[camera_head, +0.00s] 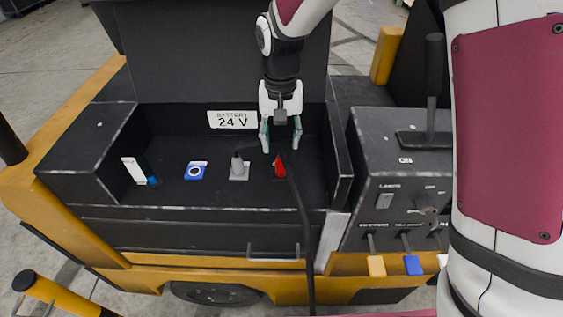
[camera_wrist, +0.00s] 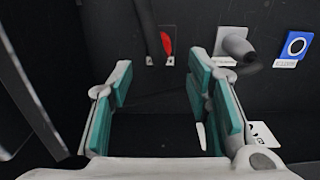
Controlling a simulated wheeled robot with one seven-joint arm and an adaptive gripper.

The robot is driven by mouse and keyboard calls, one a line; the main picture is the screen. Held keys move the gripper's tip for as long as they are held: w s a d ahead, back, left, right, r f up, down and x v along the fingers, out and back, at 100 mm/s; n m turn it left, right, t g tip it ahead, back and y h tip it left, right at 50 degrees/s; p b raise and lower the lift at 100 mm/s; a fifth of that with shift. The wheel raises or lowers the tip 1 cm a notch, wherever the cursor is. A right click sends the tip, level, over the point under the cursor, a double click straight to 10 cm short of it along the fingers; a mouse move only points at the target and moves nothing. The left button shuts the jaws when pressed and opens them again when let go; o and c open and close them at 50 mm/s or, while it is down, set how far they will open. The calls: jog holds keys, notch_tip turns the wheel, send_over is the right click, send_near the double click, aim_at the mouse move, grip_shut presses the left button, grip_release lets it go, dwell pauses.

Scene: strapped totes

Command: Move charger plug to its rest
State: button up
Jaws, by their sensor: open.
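A red piece with a thick black cable beside it, apparently the charger plug (camera_head: 279,166), stands on a small plate at the right part of the dark battery bay. It also shows at the top of the wrist view (camera_wrist: 167,43). A grey stub on a pale plate (camera_head: 238,168), also in the wrist view (camera_wrist: 236,45), stands to its left; I cannot tell whether it is the rest. My gripper (camera_head: 281,142) points down just behind the red piece. In the wrist view its teal-padded fingers (camera_wrist: 160,80) are apart, with nothing between them.
The bay (camera_head: 212,193) has a raised back panel and side walls close around my gripper. A blue square with a ring (camera_head: 195,171) and a white tag with a blue knob (camera_head: 134,170) sit farther left. A control box (camera_head: 395,165) with levers stands right. The cable (camera_head: 305,235) hangs over the front.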

aim_at(281, 156)
jog(key=shift+f+b, duration=1.2)
jog(key=shift+f, duration=3.25)
grip_shut()
jog(key=shift+r, duration=0.15)
jog(key=shift+r+p, duration=1.25)
jog(key=shift+r, duration=1.65)
